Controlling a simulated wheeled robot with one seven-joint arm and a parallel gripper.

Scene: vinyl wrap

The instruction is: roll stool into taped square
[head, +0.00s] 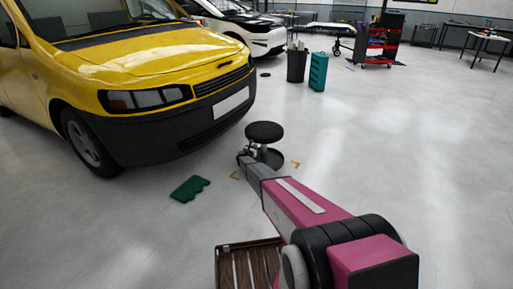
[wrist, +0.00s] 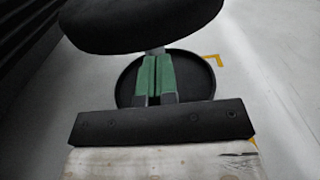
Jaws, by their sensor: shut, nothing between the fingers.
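The stool (head: 264,132) has a round black seat on a thin post and a round dark base. It stands in front of the yellow car's bumper. In the wrist view its seat (wrist: 140,22) fills the top and its base (wrist: 206,82) lies below. Yellow tape corners (head: 296,164) (head: 234,176) mark the floor beside the stool; one also shows beside the base in the wrist view (wrist: 213,58). My gripper (wrist: 155,62) is shut and empty, its green fingers under the seat and in front of the post. I cannot tell whether they touch it. Other tape corners are hidden.
The yellow car (head: 150,80) stands close on the left. A green pad (head: 190,188) lies on the floor left of my arm. A dark bin (head: 297,65) and a teal case (head: 318,71) stand farther back. The floor to the right is clear.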

